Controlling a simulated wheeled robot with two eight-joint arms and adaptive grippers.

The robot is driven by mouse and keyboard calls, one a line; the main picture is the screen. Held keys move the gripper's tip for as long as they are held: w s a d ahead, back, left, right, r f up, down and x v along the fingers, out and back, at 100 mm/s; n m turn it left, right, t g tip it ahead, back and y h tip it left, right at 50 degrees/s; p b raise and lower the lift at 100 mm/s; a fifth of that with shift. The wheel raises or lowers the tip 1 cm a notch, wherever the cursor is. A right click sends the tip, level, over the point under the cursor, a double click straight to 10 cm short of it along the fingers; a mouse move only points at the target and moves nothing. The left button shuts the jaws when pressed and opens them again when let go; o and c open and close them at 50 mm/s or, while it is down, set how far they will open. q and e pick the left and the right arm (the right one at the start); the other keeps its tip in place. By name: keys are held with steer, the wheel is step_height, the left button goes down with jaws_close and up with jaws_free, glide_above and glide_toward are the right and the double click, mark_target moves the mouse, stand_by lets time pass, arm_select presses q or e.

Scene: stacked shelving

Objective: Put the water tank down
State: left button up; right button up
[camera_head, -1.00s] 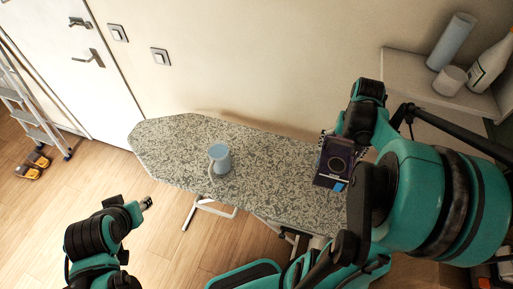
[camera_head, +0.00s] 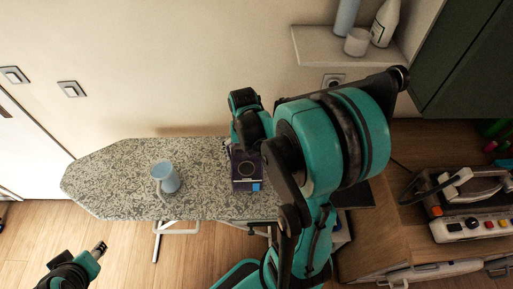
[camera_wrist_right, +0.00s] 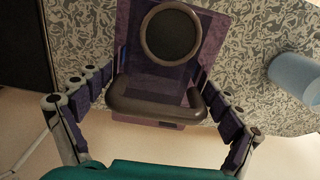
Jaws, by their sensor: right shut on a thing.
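The water tank (camera_head: 245,183) appears as a dark purple box with a round grey-rimmed disc and a blue patch, at the right part of the patterned ironing board (camera_head: 120,180). In the right wrist view the tank (camera_wrist_right: 208,38) shows its round disc and thick rounded handle. My right gripper (camera_head: 240,150) is shut on the tank, with its fingers on both sides in the wrist view (camera_wrist_right: 160,88). I cannot tell whether the tank touches the board. My left gripper (camera_head: 99,249) is away from it at the lower left; its jaws are too small to read.
A light blue mug (camera_head: 165,176) stands on the board, left of the tank. A wall shelf (camera_head: 330,50) holds a white bottle (camera_head: 385,22) and a cup (camera_head: 357,42). A wooden counter at right carries an iron station (camera_head: 475,210). The board's left part is clear.

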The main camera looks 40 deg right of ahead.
mark_target(246, 161)
steer(key=shift+w+f+b, duration=0.1)
steer(key=shift+f+b, duration=0.45)
steer(key=shift+f, duration=1.55)
steer(key=shift+a, duration=0.1)
steer(key=shift+f, duration=0.1)
steer(key=o, duration=1.6)
steer(key=shift+c, duration=0.2)
